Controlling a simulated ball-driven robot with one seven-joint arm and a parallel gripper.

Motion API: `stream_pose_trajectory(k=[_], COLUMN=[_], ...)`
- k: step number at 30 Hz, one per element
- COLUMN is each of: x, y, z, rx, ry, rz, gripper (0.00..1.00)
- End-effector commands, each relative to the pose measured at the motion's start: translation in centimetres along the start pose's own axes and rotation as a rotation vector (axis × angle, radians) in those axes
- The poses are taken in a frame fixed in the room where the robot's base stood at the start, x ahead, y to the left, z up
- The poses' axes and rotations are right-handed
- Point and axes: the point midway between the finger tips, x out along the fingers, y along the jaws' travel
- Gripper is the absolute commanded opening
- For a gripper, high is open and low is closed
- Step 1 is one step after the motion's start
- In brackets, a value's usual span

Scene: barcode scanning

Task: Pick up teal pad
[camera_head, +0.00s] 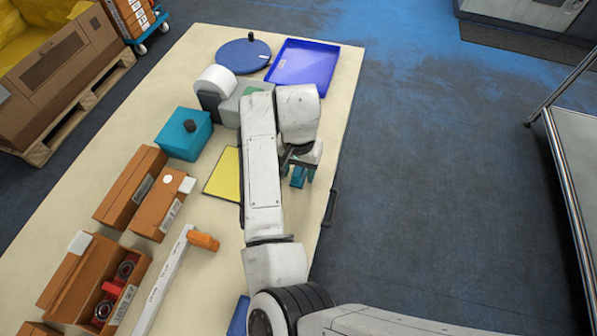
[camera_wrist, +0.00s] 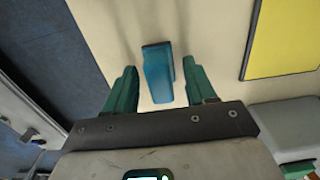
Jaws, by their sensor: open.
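The teal pad (camera_wrist: 157,72) is a small blue-teal block on the cream tabletop, seen in the wrist view between and a little beyond my two green fingers. My gripper (camera_wrist: 158,66) is open, one finger on each side of it, with gaps of bare table showing on both sides. In the head view my gripper (camera_head: 299,178) hangs over the right part of the table near its edge. There I cannot separate the pad from the teal fingers. How high the fingers are above the pad is hard to tell.
A yellow dark-edged panel (camera_head: 222,174) lies left of my arm. A teal box with a dark knob (camera_head: 183,135), brown cartons (camera_head: 130,187), a blue tray (camera_head: 303,64) and a round blue disc (camera_head: 242,56) stand on the table. A dark handle (camera_head: 328,208) is at the right table edge.

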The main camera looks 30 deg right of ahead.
Motion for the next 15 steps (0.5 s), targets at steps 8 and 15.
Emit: stream_pose_trajectory(k=[8,15], x=[-0.04,-0.06], y=[0.0,0.0], z=[-0.02,-0.02], rx=[0.0,0.0], ry=[0.0,0.001], rz=[0.0,0.0], gripper=[0.34,0.11])
